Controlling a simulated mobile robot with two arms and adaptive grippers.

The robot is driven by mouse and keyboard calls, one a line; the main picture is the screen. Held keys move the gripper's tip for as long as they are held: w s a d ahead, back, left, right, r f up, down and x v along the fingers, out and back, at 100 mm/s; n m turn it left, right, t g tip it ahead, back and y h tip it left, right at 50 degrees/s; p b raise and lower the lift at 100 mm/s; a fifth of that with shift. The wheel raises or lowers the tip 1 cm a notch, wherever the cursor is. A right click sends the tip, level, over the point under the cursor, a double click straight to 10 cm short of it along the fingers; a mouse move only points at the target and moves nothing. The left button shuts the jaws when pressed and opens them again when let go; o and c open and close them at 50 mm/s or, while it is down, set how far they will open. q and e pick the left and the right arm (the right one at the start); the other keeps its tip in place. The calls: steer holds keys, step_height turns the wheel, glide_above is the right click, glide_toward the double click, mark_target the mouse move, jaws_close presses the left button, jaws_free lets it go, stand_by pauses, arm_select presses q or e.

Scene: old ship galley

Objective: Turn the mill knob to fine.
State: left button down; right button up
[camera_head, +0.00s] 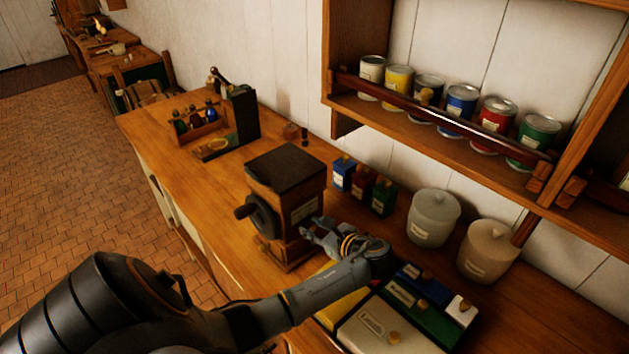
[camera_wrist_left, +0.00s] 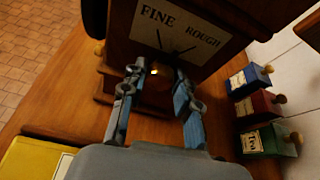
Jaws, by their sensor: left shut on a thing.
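The mill (camera_head: 285,170) is a dark wooden box with a side crank wheel (camera_head: 262,215), standing upright on the counter. Its pale label (camera_wrist_left: 178,32) reads FINE on the left and ROUGH on the right, with dark lines below the words. The small brass-coloured knob (camera_wrist_left: 154,71) shows below the label between my fingertips. My left gripper (camera_head: 312,229) reaches the mill's labelled face and is shut on the knob; its two fingers also show in the left wrist view (camera_wrist_left: 157,78). The knob's exact setting is hard to read. My right gripper is not in view.
Small blue, red and green boxes (camera_head: 363,188) stand behind the mill, with two lidded jars (camera_head: 434,218) to the right. Coloured lidded boxes (camera_head: 427,287) sit close by my left wrist. A shelf of paint-like tins (camera_head: 462,100) hangs above. The counter's left part (camera_head: 190,180) has free room.

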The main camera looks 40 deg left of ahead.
arm_select(q)
steer(key=n+t, duration=0.2)
steer(key=shift+s+n, duration=0.2)
steer(key=shift+n, duration=0.1)
steer(key=shift+f+n+t, duration=0.15)
steer(key=shift+n+t, duration=0.25)
steer(key=shift+n, duration=0.2)
steer(key=shift+s+n+t+y+b, duration=0.15)
steer(key=shift+n+t+y+b, duration=0.25)
steer(key=shift+n+t+b, duration=0.75)
steer(key=shift+n+b, duration=0.3)
steer(key=shift+n, duration=0.15)
steer(key=c, duration=1)
jaws_free()
steer(key=shift+d, duration=0.1)
steer(key=v, duration=1.1)
steer(key=shift+s+d, duration=0.1)
steer(key=shift+d, duration=0.3)
